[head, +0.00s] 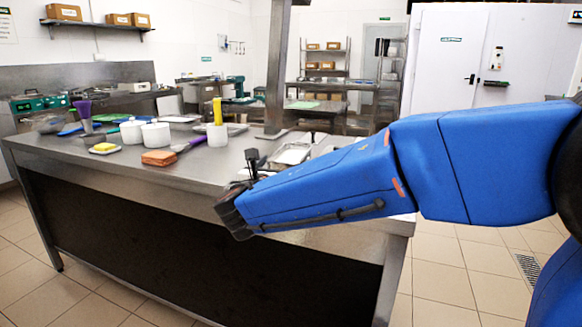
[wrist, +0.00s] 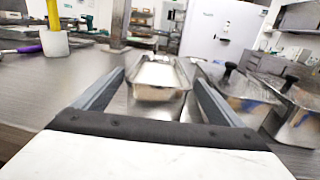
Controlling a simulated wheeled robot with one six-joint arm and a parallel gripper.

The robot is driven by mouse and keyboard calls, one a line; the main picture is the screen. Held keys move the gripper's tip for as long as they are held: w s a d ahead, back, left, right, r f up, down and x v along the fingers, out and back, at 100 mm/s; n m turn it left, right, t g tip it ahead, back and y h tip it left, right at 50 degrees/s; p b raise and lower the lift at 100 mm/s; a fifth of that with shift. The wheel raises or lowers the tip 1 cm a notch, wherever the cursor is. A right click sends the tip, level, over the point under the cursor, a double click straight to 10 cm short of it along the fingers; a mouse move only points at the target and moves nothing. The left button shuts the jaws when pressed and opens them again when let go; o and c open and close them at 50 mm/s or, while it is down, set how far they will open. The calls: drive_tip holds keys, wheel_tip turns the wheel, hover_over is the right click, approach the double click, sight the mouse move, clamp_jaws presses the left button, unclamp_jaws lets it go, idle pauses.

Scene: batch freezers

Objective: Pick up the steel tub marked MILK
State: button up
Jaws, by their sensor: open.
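An open-topped steel tub (wrist: 160,75) stands on the steel worktop ahead of my gripper (wrist: 157,78), framed between its two fingers in the wrist view. The fingers are apart, with nothing held. Two more steel tubs stand to its right, a nearer one (wrist: 245,88) and one at the edge (wrist: 298,108), each with a black knob or handle. No MILK marking is readable on any tub. In the head view a shallow steel tub (head: 293,153) shows just behind my blue arm, which hides part of that area and my fingers.
The worktop (head: 130,168) has a bare stretch left of my gripper. Farther left are white pots (head: 155,135), a brown block (head: 159,158), butter on a dish (head: 105,148) and a white pot with a yellow-handled tool (head: 217,112). A steel post (head: 277,70) rises behind.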

drive_tip(key=shift+x, duration=2.8)
drive_tip(key=shift+a, duration=0.1)
drive_tip(key=shift+c, duration=0.3)
drive_tip(key=c, duration=1.4)
drive_tip(key=shift+r, duration=0.1)
drive_tip(key=shift+c, duration=0.2)
